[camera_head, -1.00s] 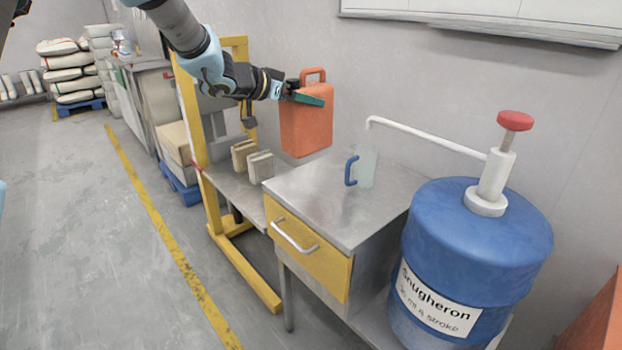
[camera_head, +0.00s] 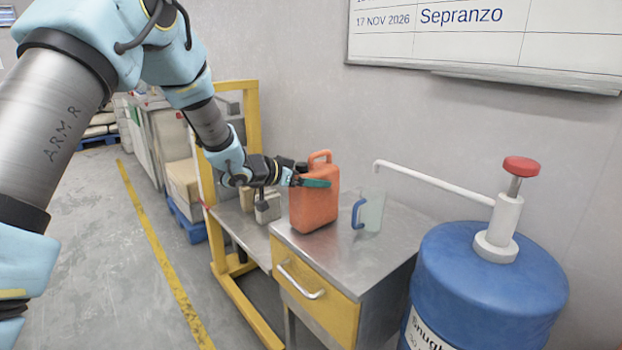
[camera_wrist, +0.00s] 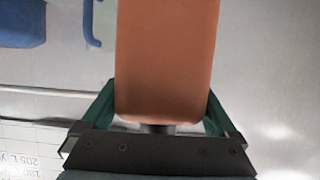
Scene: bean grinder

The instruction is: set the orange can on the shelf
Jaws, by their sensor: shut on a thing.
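The orange can (camera_head: 313,210) is upright at the back left of the steel cabinet top (camera_head: 345,262) in the head view. Its base looks on or just above the steel; I cannot tell if it touches. My gripper (camera_head: 318,183) is shut on the can from the left, one green finger showing across its upper body. In the wrist view the can (camera_wrist: 167,60) fills the space between both green fingers. The low steel shelf (camera_head: 236,222) by the yellow frame lies to the left, partly hidden by my arm.
A clear jug with a blue handle (camera_head: 358,213) stands close right of the can. A white spout (camera_head: 430,170) from the blue drum (camera_head: 490,275) reaches over the cabinet's back. The cabinet's front top is clear.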

